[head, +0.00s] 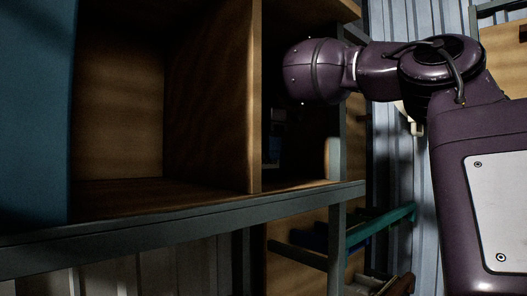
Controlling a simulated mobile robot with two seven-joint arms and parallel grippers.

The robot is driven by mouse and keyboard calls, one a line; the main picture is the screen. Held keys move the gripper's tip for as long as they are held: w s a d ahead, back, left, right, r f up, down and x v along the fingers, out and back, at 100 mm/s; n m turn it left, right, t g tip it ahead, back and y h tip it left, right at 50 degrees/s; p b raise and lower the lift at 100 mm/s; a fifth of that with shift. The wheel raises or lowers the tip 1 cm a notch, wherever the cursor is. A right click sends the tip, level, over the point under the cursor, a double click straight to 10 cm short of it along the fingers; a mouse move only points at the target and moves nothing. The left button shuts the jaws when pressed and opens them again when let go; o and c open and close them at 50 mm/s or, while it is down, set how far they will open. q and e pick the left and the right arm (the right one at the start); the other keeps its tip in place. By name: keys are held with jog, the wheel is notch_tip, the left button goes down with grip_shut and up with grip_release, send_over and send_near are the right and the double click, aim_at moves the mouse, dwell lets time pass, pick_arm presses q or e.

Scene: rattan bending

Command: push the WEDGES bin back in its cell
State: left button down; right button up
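No bin with a readable WEDGES label shows. A wooden shelf unit (256,110) has an open, empty cell (118,120) at the left and a darker cell to the right of its divider. A small bluish patch (273,150) shows deep in that dark cell; I cannot tell what it is. My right arm comes in from the right, and its rounded purple wrist end (318,70) is in front of the upper part of the dark cell. Its fingers are not visible, and I cannot tell whether it touches anything. My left gripper is out of view.
A blue upright surface (35,110) fills the left edge. A grey metal rail (180,222) runs along the shelf's front, with a grey post (336,240) at its right. Below right are green and dark bars (380,222). A corrugated wall (415,190) stands behind.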

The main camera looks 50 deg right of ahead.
jog(key=shift+r, duration=3.75)
jog(key=shift+s, duration=0.1)
